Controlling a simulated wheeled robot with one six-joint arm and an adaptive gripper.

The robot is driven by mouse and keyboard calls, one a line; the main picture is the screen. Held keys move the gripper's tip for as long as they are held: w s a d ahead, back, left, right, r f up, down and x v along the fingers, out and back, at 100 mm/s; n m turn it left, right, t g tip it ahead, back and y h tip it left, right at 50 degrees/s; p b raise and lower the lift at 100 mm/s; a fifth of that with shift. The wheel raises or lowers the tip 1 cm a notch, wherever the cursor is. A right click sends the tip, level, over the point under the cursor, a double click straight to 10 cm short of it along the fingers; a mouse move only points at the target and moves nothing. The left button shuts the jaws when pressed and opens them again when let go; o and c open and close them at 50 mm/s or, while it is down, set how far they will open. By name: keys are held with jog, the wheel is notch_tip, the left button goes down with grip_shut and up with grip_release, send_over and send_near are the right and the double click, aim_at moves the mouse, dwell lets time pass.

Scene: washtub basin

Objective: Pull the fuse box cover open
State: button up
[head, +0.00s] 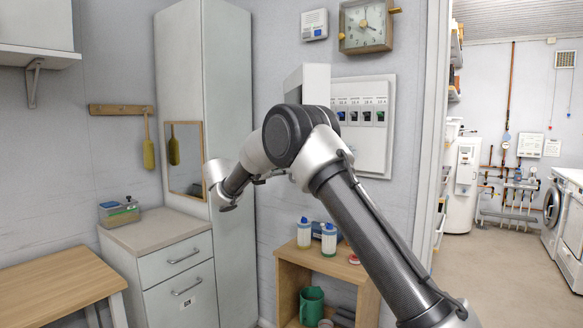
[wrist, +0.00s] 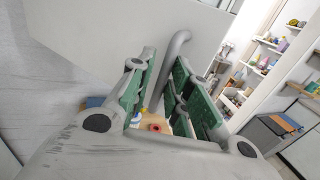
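The fuse box (head: 375,150) is a white panel on the wall with a row of breakers showing. Its cover (head: 314,82) stands out from the wall at the box's left side, partly open. In the wrist view the cover is the large pale panel (wrist: 125,30) across the top. A grey curved handle (wrist: 176,48) comes off it and runs down between my fingers. In the head view my arm hides the gripper, the handle and the lower part of the cover.
A clock (head: 365,25) and a small white box (head: 314,24) hang above. A tall cabinet (head: 225,120) stands at left, with a mirror on its side. A low wooden shelf (head: 290,258) with bottles is below. A doorway opens at right.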

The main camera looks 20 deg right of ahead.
jog(key=shift+w+a, duration=0.15)
jog(key=shift+a, duration=0.5)
jog(key=shift+w+a, duration=0.15)
jog(key=shift+a, duration=0.5)
